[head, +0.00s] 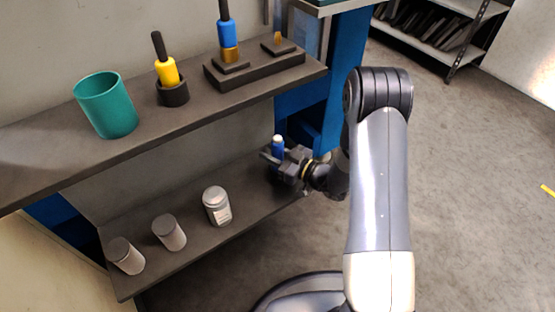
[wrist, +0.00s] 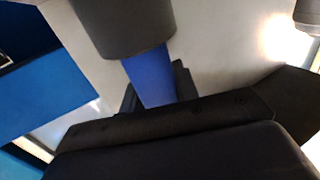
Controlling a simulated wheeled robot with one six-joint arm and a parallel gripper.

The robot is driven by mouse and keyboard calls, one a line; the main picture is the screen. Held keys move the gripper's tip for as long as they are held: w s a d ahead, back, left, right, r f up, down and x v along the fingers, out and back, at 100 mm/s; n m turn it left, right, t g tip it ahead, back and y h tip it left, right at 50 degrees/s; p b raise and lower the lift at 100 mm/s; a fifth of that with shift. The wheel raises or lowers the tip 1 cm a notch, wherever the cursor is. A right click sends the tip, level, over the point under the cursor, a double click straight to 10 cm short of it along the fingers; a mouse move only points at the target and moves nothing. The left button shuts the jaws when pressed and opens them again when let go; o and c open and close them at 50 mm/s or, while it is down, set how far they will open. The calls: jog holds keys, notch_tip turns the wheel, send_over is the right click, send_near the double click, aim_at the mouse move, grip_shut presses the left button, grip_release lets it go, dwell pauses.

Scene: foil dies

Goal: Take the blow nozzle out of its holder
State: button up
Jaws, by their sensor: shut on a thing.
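The blow nozzle (head: 278,144) is a blue cylinder with a pale top, upright at the right end of the lower shelf. My gripper (head: 277,158) reaches it from the right, with its jaws shut on the blue body. In the wrist view the blue body of the nozzle (wrist: 150,78) runs between my gripper's dark jaws (wrist: 153,97) and a dark round piece (wrist: 122,28) that looks like its holder. The nozzle's end meets this piece; how deep it sits is hidden. In the head view the holder is hidden by my gripper.
Open floor lies to the right.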

jog(key=c, duration=0.4)
jog(key=shift+c, duration=0.2)
jog(key=shift+r, duration=0.15)
